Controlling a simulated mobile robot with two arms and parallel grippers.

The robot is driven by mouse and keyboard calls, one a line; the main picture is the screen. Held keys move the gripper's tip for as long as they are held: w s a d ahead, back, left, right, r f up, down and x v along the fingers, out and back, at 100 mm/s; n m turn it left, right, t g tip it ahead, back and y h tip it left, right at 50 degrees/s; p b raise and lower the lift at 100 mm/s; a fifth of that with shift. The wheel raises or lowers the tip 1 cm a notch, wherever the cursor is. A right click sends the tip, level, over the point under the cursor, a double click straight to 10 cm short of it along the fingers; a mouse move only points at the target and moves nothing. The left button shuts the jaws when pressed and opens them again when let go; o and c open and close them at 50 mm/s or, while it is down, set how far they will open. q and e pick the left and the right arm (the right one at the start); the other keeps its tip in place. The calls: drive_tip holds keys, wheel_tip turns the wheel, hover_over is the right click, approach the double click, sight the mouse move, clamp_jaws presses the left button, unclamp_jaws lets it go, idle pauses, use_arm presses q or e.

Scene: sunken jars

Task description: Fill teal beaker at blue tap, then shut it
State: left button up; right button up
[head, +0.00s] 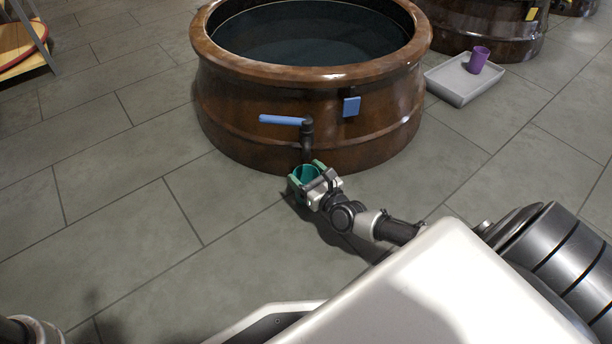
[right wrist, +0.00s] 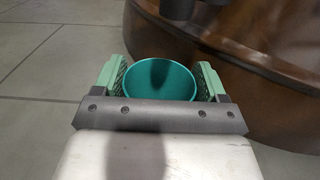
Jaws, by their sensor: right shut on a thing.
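The teal beaker (head: 297,184) is upright in my right gripper (head: 307,178), just in front of the big brown jar. The right wrist view shows the beaker (right wrist: 158,80) between the two green-padded fingers (right wrist: 160,82), which are shut on it. Its inside looks teal with a dark shadow; I see no clear water surface. The blue tap (head: 282,120) is on the jar's front wall, its blue lever pointing left. Its dark spout (head: 307,150) comes down above the beaker. No stream of water shows. My left gripper is not in view.
The brown jar (head: 230,115) holds dark liquid and has a blue square tag (head: 351,107). A grey tray (head: 455,88) with a purple cup (head: 479,60) lies at right, by another jar (head: 480,35). A shelf stands top left. The tiled floor at left is clear.

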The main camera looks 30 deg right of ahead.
drive_tip(key=shift+f, duration=0.25)
idle(0.4)
drive_tip(key=o, duration=1.1)
drive_tip(key=shift+f, duration=0.1)
drive_tip(key=shift+s, duration=0.1)
drive_tip(key=shift+s+p, duration=0.3)
drive_tip(key=shift+s, duration=0.05)
drive_tip(key=s+p, duration=0.1)
drive_tip(key=s, duration=0.2)
drive_tip(key=s+p, duration=0.2)
drive_tip(key=s, duration=0.1)
drive_tip(key=s+p, duration=0.1)
drive_tip(key=s, duration=0.2)
drive_tip(key=shift+d, duration=0.35)
drive_tip(key=shift+s, duration=0.5)
